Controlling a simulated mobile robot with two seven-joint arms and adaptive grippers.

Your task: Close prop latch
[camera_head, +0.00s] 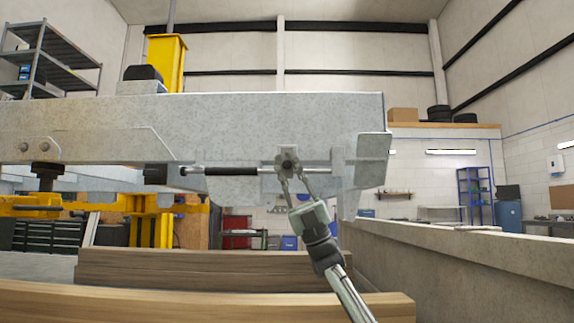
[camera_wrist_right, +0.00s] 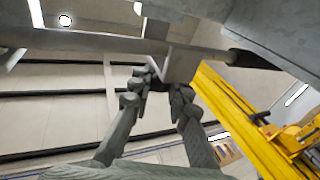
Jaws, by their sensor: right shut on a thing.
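The prop latch is a thin metal rod (camera_head: 268,171) with a black sleeve (camera_head: 229,171), lying level along the side of the grey trailer beam (camera_head: 250,120). A small plate sits on the rod near its right part. My right gripper (camera_head: 289,168) reaches up from below and is shut on this latch plate. In the right wrist view, the fingers (camera_wrist_right: 161,84) close around the lower end of the plate (camera_wrist_right: 180,64), with the rod (camera_wrist_right: 100,40) passing just above. The fingertips partly hide the plate. My left gripper is not in view.
Wooden beams (camera_head: 190,265) lie in front, below the trailer beam. A concrete ledge (camera_head: 470,265) runs along the right. A yellow stand (camera_head: 150,220) is under the trailer at left. Open space lies between the ledge and the trailer beam's end.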

